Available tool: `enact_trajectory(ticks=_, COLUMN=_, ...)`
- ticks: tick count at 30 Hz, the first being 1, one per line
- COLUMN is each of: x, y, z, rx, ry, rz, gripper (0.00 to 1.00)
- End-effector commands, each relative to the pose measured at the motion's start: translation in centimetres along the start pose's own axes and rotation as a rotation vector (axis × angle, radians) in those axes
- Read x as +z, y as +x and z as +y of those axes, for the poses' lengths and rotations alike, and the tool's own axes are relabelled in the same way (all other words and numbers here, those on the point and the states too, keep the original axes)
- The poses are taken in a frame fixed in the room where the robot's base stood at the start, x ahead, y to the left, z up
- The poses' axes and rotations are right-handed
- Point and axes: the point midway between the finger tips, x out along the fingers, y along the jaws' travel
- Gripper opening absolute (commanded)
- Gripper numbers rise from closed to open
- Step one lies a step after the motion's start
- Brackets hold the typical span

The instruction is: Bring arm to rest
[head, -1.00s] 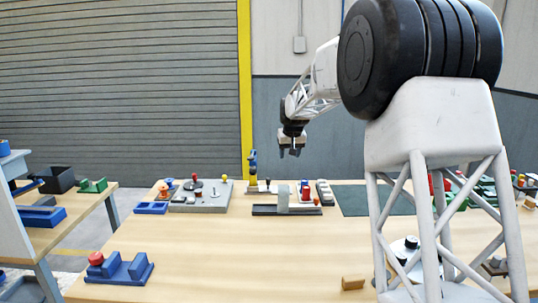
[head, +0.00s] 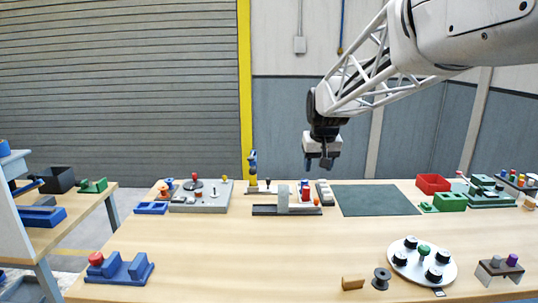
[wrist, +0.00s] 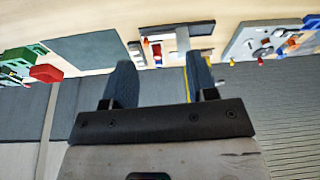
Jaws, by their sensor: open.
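My gripper (head: 319,161) hangs in the air above the far edge of the table, pointing down, in the head view. Its two fingers are apart with nothing between them. It also shows in the wrist view (wrist: 160,82), where the dark fingers stand open. Below and a little left of it in the head view is the coil-wrapping fixture (head: 283,210), a grey and white base with an upright post and coloured pieces. The fixture also shows in the wrist view beyond the fingers (wrist: 172,43). The gripper touches nothing.
A dark green mat (head: 375,201) lies right of the fixture. A red bin (head: 433,183) and green blocks (head: 450,202) stand farther right. A white round plate with black knobs (head: 420,264), a spool (head: 381,279) and a wooden block (head: 353,283) are at the front right. The middle front is clear.

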Motion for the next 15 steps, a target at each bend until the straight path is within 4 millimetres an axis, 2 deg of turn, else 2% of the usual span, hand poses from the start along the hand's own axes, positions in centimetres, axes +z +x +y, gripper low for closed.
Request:
enact_trajectory(ticks=1, x=1.4, y=-0.6, z=0.1, rx=0.001, ry=0.004, rz=-0.001, gripper=0.53)
enact_trajectory(ticks=15, x=13.9, y=-3.5, z=1.0, rx=0.012, ry=0.033, rz=-0.021, gripper=0.53)
